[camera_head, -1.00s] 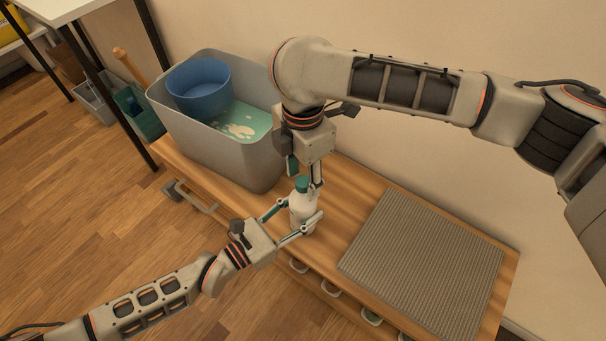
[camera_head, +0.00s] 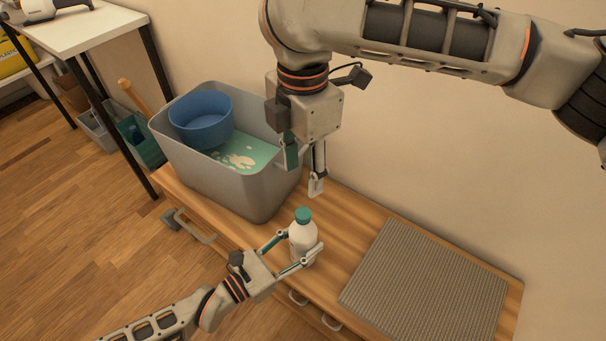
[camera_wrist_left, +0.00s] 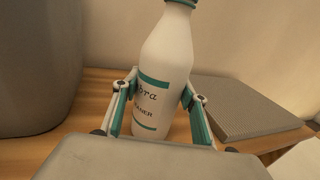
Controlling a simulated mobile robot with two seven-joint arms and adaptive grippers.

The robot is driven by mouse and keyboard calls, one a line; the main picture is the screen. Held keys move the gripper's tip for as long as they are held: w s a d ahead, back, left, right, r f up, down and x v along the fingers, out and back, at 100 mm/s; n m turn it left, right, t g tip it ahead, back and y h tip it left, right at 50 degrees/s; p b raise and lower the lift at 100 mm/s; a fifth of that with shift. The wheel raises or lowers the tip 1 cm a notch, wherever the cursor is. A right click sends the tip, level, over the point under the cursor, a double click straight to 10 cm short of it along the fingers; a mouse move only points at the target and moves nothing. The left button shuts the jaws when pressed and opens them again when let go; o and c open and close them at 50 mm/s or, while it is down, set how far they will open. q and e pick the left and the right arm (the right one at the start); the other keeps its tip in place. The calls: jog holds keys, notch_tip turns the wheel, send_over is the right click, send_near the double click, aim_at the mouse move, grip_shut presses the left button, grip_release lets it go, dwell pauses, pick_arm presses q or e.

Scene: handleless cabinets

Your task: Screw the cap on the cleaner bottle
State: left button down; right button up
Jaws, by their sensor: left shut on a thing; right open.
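The white cleaner bottle (camera_head: 302,243) stands upright on the wooden cabinet top, right of the grey bin. Its green cap (camera_head: 303,215) sits on the bottle's neck; I cannot tell how tight it is. My left gripper (camera_head: 298,252) is shut on the bottle's body from the front left. In the left wrist view the bottle (camera_wrist_left: 168,75) stands between the two fingers, with its label facing the camera and only the cap's lower edge (camera_wrist_left: 185,3) showing. My right gripper (camera_head: 303,182) is open and empty, pointing down above and behind the cap, clear of it.
A grey bin (camera_head: 225,185) stands left of the bottle and holds a blue bucket (camera_head: 203,122). A ribbed grey mat (camera_head: 425,280) lies on the cabinet top at the right. Bare wood lies between the bottle and the mat. A wall rises behind.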

pick_arm(q)
jog(key=c, duration=1.1)
grip_release()
jog(key=v, duration=1.2)
jog(key=shift+r, duration=0.1)
